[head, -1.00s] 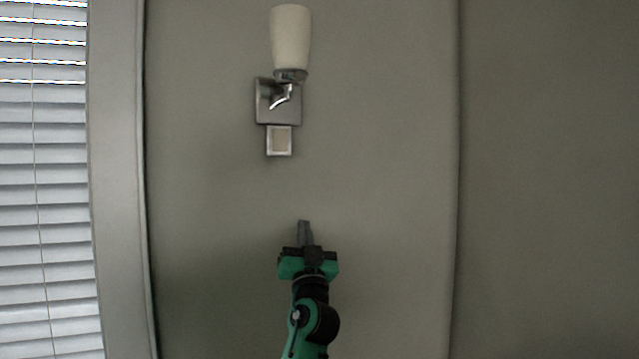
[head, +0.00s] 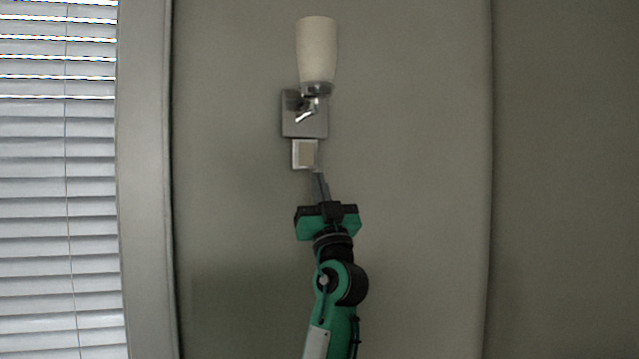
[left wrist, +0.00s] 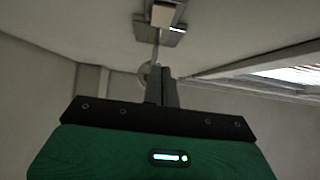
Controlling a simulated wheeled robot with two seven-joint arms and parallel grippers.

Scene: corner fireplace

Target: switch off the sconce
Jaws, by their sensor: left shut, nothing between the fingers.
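The sconce (head: 317,55) is on the wall in the head view, with a pale, unlit-looking shade above a square metal plate (head: 304,116). A small square switch (head: 306,154) with a beige face and metal frame sits just under the plate. My left gripper (head: 319,176) is shut and empty, its fingertips just below the switch's lower right corner. I cannot tell whether they touch it. In the left wrist view, the shut fingers (left wrist: 163,84) point toward the switch (left wrist: 163,15) and the plate (left wrist: 180,30). My right gripper is not in view.
A window with white blinds (head: 60,200) and its pale frame (head: 145,200) stand left of the sconce. The grey-green wall (head: 420,180) around the sconce is bare, with a vertical edge (head: 490,180) to the right.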

